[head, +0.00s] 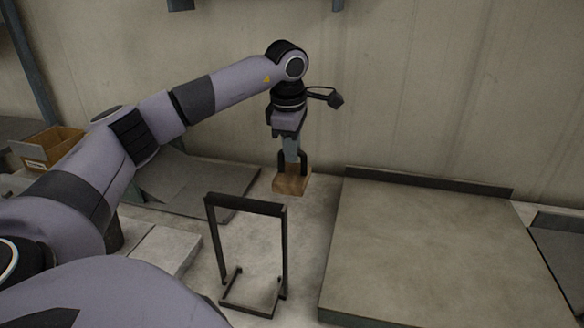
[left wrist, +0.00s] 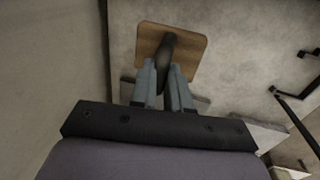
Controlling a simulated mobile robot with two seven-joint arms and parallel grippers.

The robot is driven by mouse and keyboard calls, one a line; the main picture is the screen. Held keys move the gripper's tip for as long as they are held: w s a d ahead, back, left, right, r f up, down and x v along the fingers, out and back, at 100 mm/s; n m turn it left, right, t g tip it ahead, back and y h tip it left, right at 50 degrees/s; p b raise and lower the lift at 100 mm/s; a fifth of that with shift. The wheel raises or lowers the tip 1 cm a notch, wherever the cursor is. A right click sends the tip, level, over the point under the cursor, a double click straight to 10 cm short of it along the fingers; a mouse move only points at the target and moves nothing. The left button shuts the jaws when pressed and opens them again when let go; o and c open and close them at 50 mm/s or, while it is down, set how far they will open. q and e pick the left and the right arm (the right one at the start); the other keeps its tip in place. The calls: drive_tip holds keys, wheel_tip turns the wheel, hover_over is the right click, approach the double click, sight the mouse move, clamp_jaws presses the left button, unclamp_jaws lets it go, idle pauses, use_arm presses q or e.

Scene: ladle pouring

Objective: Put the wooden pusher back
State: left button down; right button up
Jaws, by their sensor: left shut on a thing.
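The wooden pusher has a square brown wooden block (head: 291,181) with a dark handle. It is in the middle of the head view, in front of the back wall. My left gripper (head: 291,158) points down and is shut on the pusher's handle. In the left wrist view the two grey fingers (left wrist: 167,88) close around the dark handle, and the wooden block (left wrist: 190,45) lies beyond them. I cannot tell whether the block touches the surface below. My right gripper is not in view.
A dark metal frame stand (head: 246,207) stands nearer, left of the pusher. A large raised grey slab (head: 430,250) with a dark back edge fills the right. A grey sloped plate (head: 195,185) and a cardboard box (head: 50,146) are at left. The pale surface between is bare.

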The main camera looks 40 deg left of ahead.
sight(293, 173)
use_arm(q)
drive_tip(key=shift+f, duration=2.35)
drive_tip(key=shift+f, duration=0.1)
drive_tip(key=c, duration=1.1)
unclamp_jaws()
wheel_tip(293, 173, up, 12)
drive_tip(key=s+d, duration=0.1)
drive_tip(key=s, duration=0.1)
drive_tip(key=shift+s, duration=0.1)
